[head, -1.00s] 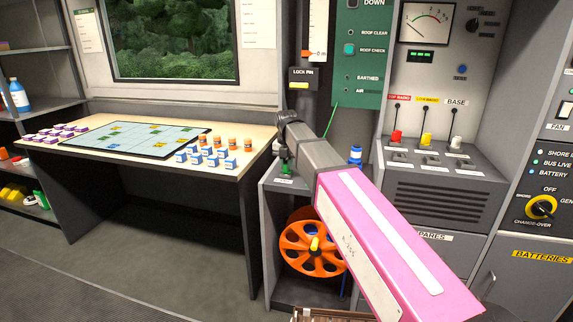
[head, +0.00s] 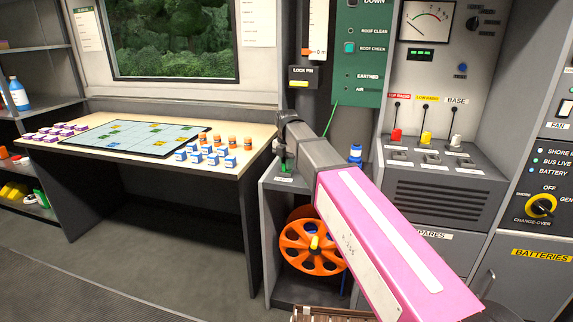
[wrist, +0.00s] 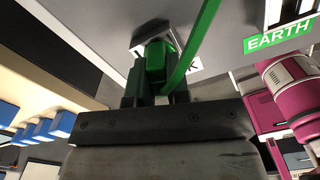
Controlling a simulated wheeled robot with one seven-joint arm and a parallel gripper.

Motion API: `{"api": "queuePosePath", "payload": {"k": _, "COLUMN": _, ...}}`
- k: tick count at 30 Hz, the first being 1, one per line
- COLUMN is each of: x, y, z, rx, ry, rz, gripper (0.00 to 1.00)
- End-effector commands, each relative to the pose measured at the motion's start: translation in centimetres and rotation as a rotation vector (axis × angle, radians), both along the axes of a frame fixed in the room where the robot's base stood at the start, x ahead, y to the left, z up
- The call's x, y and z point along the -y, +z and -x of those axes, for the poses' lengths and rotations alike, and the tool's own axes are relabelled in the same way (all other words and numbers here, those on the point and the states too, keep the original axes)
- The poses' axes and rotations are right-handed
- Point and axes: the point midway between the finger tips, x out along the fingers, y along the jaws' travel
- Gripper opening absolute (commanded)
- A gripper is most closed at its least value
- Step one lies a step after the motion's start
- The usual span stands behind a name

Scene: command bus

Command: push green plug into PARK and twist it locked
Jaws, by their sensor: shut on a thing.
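The green plug (wrist: 155,58) is between the dark fingers of my gripper (wrist: 156,80) in the wrist view, with its green cable rising up and to the right. The plug is up against a grey panel with a white label, mostly covered, which I take to be at PARK; only part of a letter shows. I cannot tell how deep the plug sits or whether it is turned. In the head view the green plug (head: 284,168) shows small under my gripper (head: 284,160), on top of the grey cabinet (head: 268,215).
A green EARTH label (wrist: 278,38) is to the right in the wrist view. A blue-topped plug (head: 355,153) stands right of my arm. The table (head: 255,160) with blue and orange blocks is close on the left. An orange reel (head: 300,262) sits below.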

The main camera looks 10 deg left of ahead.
Motion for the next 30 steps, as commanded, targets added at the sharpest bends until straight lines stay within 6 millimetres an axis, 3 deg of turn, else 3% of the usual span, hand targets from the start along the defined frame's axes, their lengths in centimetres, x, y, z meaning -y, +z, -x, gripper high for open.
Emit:
{"api": "queuePosePath", "payload": {"k": 11, "x": 0.02, "y": -0.14, "z": 0.05, "rx": -0.001, "ry": -0.044, "rz": 0.0, "gripper": 0.0}}
{"api": "queuePosePath", "payload": {"k": 21, "x": 0.01, "y": -0.14, "z": 0.05, "rx": -0.002, "ry": -0.343, "rz": 0.001, "gripper": 0.0}}
{"api": "queuePosePath", "payload": {"k": 30, "x": 0.01, "y": -0.13, "z": 0.04, "rx": -0.002, "ry": -0.378, "rz": 0.001, "gripper": 0.0}}
